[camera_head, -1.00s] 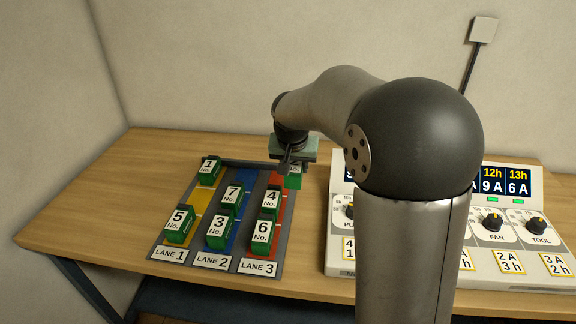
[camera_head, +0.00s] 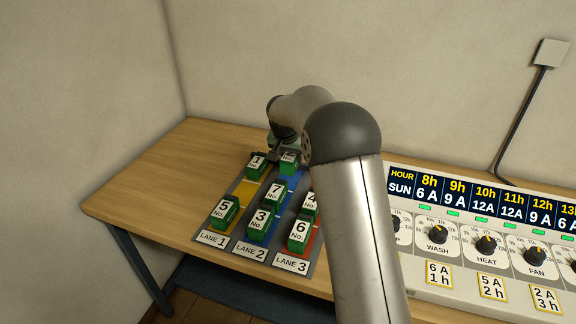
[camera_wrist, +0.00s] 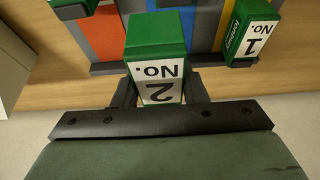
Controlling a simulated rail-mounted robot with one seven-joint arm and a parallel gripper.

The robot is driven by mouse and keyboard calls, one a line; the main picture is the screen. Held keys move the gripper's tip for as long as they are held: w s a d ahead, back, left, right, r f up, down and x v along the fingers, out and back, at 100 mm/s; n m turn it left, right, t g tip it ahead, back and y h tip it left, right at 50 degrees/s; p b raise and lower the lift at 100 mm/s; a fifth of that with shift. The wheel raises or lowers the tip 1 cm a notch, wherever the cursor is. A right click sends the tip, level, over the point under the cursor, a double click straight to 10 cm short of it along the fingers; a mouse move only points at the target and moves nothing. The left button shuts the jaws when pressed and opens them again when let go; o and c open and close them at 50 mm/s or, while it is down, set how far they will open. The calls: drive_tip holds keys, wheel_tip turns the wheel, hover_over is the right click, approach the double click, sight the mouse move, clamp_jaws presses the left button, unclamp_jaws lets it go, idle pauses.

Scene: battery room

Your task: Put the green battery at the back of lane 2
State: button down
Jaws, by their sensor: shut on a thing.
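A green battery marked No. 2 (camera_wrist: 157,38) is between the fingers of my gripper (camera_wrist: 159,86), which is shut on it. In the head view this battery (camera_head: 289,167) is at the back end of blue lane 2 (camera_head: 290,179), behind battery No. 7 (camera_head: 274,196). Battery No. 3 (camera_head: 261,223) stands at the front of lane 2. I cannot tell whether the held battery touches the lane floor. My gripper (camera_head: 287,152) is partly hidden by my arm in the head view.
Lane 1 holds battery No. 1 (camera_head: 256,166) at the back and No. 5 (camera_head: 224,212) at the front. Lane 3 holds No. 4 (camera_head: 309,204) and No. 6 (camera_head: 299,235). A panel with knobs (camera_head: 486,243) stands at the right. The table's left part is clear.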

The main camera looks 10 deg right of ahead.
drive_tip(key=w+f, duration=0.2)
drive_tip(key=w+f+p, duration=0.1)
drive_tip(key=w+f, duration=0.1)
drive_tip(key=f, duration=0.1)
drive_tip(key=shift+w+f, duration=0.15)
drive_tip(key=shift+w, duration=0.05)
drive_tip(key=shift+w+f+p, duration=0.1)
drive_tip(key=shift+f+p, duration=0.4)
drive_tip(key=shift+f, duration=1.15)
drive_tip(key=shift+f, duration=0.1)
drive_tip(key=c, duration=0.9)
unclamp_jaws()
drive_tip(key=shift+f, duration=0.1)
drive_tip(key=shift+o, duration=0.2)
